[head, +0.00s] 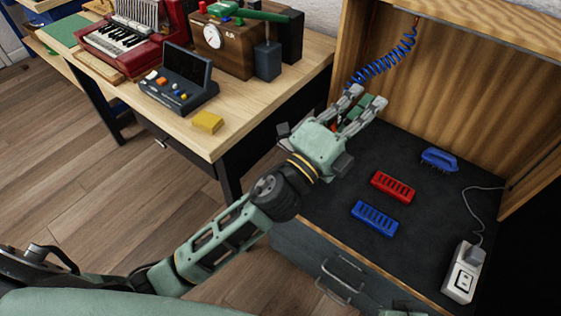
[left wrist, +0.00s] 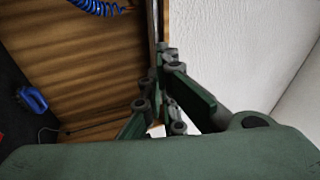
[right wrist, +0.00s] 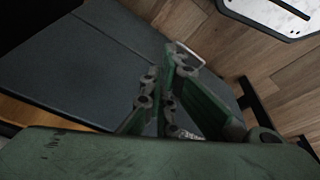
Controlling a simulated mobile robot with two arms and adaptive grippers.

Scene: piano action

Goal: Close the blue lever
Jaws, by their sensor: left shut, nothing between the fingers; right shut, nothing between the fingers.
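I cannot pick out a clear blue lever. A blue handle-shaped object (head: 439,159) lies on the dark mat in the wooden cabinet; it also shows at the left of the left wrist view (left wrist: 32,100). My left gripper (head: 368,97) is shut and empty, above the back left of the mat, below the hanging blue coiled cord (head: 385,64) and well left of the blue object. Its fingers also show in the left wrist view (left wrist: 166,52). My right gripper (right wrist: 172,55) is shut and empty in the right wrist view, in front of dark panels.
A red slotted block (head: 393,187) and a blue slotted block (head: 374,218) lie on the mat. A white power strip (head: 461,275) with its cable is at the right. The desk (head: 300,75) at the left holds a control panel (head: 182,80) and a wooden gauge box (head: 235,48).

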